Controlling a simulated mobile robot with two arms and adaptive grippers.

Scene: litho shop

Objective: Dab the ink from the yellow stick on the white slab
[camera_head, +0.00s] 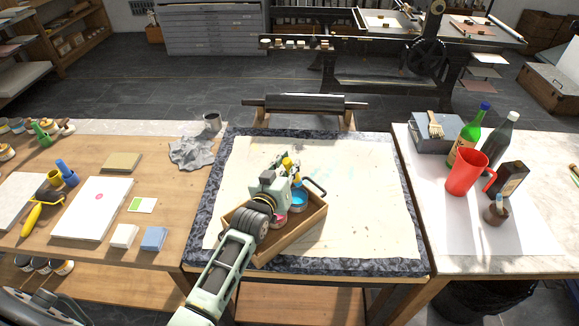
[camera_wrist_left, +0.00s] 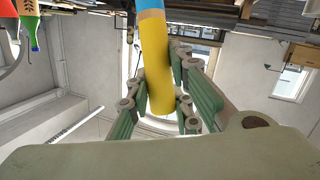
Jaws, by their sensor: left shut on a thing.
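My left gripper (camera_head: 287,178) is over the wooden tray (camera_head: 316,223) on the middle table. It is shut on the yellow stick (camera_head: 287,162); in the left wrist view the stick (camera_wrist_left: 155,75) stands between the green finger pads and has a blue part at the top of the picture. The stick's far end is hard to see in the head view. A blue-rimmed ink can (camera_head: 300,200) and a pink-red one (camera_head: 280,219) show in the tray, partly behind the gripper. The white slab (camera_head: 85,222) lies flat on the left table with a pink spot on it. My right gripper is out of view.
Beside the slab are a blue block (camera_head: 154,239), a white block (camera_head: 123,236) and a yellow-handled tool (camera_head: 31,220). A red jug (camera_head: 467,172) and bottles crowd the right table.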

